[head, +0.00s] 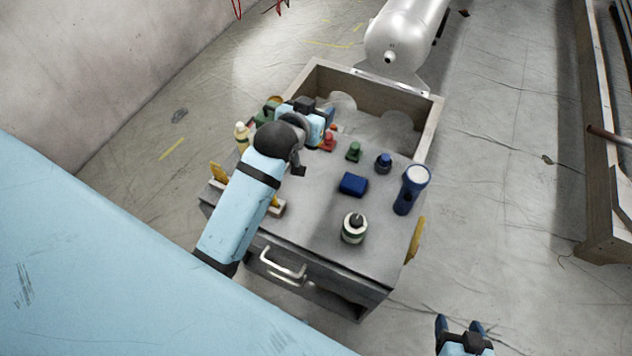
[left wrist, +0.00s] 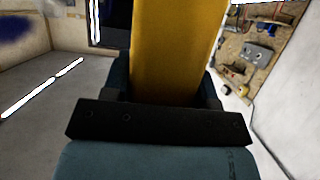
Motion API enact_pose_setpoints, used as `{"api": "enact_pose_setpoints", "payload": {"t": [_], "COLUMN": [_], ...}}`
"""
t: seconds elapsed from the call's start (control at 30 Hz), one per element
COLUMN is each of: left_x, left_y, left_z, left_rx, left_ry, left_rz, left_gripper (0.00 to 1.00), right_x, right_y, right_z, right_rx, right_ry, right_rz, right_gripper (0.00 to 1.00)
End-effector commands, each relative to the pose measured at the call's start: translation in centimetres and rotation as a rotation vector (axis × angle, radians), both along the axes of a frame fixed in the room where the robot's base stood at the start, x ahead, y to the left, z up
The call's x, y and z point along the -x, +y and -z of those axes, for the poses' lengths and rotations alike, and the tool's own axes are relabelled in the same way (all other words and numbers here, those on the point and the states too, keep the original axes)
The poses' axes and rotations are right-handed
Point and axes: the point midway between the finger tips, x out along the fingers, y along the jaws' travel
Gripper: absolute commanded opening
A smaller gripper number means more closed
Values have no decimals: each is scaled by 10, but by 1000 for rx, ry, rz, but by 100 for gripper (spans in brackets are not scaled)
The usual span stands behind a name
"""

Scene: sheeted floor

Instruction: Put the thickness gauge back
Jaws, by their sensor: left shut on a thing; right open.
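In the left wrist view my left gripper (left wrist: 166,85) is shut on a long yellow thing (left wrist: 177,42), which stands up between the dark fingers. I cannot tell from its shape whether it is the thickness gauge. My right gripper (head: 459,327) is open and empty over the floor at the bottom right, apart from the cart.
On the cart top stand a blue flashlight (head: 411,190), a blue block (head: 353,184), a white-and-green bottle (head: 354,228), a dark blue knobbed piece (head: 383,162) and a green piece (head: 354,151). A wooden-walled bin (head: 430,130) adjoins behind, near a silver tank (head: 405,35).

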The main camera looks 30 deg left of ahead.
Motion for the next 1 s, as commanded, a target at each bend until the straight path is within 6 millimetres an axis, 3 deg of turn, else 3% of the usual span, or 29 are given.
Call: {"api": "enact_pose_setpoints", "payload": {"t": [0.03,0.1,0.37,0.47,0.8,1.0], "left_x": [-12,-23,-42,-42,-41,-42], "left_y": [3,6,12,12,11,11], "left_z": [11,12,17,36,127,160], "left_rx": [2,3,8,8,8,8], "left_ry": [-6,-6,1,5,4,1], "left_rz": [-6,-12,-21,-21,-21,-21], "left_gripper": [25,25,25,25,25,25], "right_x": [-1,-1,-2,-2,-2,-3], "right_y": [1,1,1,1,1,2], "right_z": [20,30,41,41,48,49], "right_rx": [-1,-3,-6,-6,-9,-12], "right_ry": [0,1,1,2,12,11], "right_rz": [0,-1,-1,-1,2,5], "right_gripper": [68,68,68,68,68,68]}}
